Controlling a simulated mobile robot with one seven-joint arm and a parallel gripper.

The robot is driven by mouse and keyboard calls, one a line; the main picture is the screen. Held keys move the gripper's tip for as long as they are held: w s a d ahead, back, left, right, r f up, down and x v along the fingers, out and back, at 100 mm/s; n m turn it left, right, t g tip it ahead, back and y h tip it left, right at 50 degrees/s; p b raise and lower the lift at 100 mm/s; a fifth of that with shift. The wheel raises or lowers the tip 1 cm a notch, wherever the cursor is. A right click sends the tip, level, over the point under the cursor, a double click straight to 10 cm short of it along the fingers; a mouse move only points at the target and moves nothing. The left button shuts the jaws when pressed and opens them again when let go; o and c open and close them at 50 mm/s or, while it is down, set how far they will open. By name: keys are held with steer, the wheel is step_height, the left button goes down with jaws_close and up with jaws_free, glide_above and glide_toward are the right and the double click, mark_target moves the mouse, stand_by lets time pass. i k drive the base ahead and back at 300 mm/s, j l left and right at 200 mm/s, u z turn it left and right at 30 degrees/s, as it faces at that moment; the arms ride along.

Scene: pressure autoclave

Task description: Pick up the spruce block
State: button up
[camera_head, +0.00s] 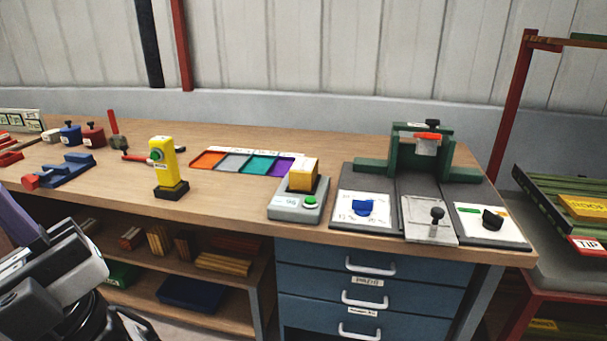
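A yellow-tan wooden block (303,174), which looks like the spruce block, sits on the dark plate of a small grey scale (296,208) with a green button. It is on the workbench, right of the middle. No name can be read on the block. My arm's end, with my gripper (75,280), is at the lower left in front of the bench, far from the block. Its fingers cannot be made out clearly, so I cannot tell whether they are open or shut.
A yellow post device (165,168) stands left of the scale. A tray with coloured compartments (207,160) lies behind. A green press fixture (373,165) and knob panels are at right. Wood pieces lie on the lower shelf (230,288). Bare bench (232,195) lies left of the scale.

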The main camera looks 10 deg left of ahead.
mark_target(302, 173)
steer(key=i+l+u, duration=0.1)
steer(key=u, duration=0.25)
steer(key=i+l+u, duration=0.15)
steer(key=u, duration=0.25)
steer(key=i+l+u, duration=0.1)
steer(key=u, duration=0.25)
steer(key=i+l+u, duration=0.15)
steer(key=l, duration=0.35)
steer(key=i+l+u, duration=0.2)
steer(key=l, duration=0.35)
steer(key=k, duration=0.1)
